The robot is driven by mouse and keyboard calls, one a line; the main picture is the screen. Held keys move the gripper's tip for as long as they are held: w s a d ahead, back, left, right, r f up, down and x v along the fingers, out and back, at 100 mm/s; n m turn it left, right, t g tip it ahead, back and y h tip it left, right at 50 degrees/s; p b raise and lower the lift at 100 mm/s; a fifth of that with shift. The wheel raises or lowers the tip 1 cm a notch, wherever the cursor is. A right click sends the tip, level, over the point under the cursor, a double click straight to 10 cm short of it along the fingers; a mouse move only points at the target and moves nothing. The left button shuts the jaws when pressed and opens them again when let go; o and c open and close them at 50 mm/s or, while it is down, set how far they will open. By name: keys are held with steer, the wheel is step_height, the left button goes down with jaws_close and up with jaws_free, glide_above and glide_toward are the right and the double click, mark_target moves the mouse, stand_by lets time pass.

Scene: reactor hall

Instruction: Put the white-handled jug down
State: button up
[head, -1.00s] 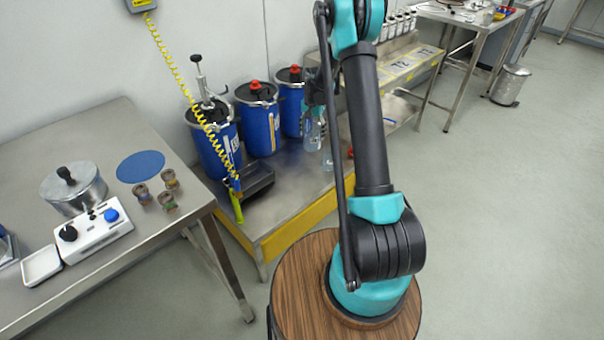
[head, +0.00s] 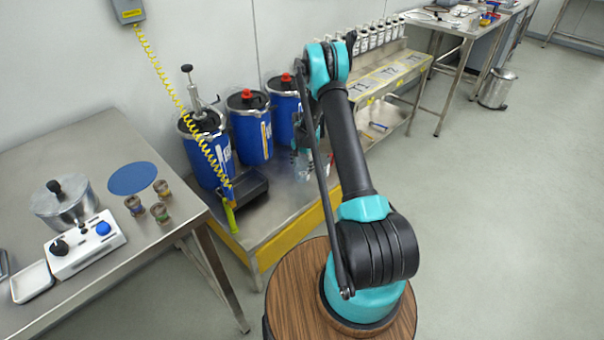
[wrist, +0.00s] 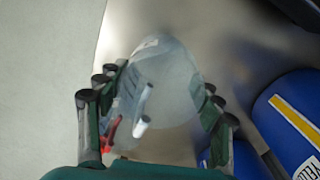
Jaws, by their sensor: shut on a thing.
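The white-handled jug (wrist: 170,85) is a clear, see-through vessel between the fingers of my gripper (wrist: 160,88) in the wrist view. Its white handle (wrist: 145,101) faces the lower part of that picture. My gripper is shut on the jug. In the head view, the jug (head: 302,164) shows low beside my arm, over the steel bench (head: 285,205) in front of the blue drums. The arm partly hides it and my gripper there. I cannot tell whether its base touches the bench.
Blue drums (head: 252,135) line the back of the bench. A red item (wrist: 110,130) lies close by my gripper's left finger in the wrist view. A black tray (head: 246,190) sits at the bench's left. The raised shelf with marked plates (head: 385,75) stands to the right.

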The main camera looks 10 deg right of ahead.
steer(key=shift+f, duration=2)
steer(key=shift+f, duration=0.15)
steer(key=o, duration=1.3)
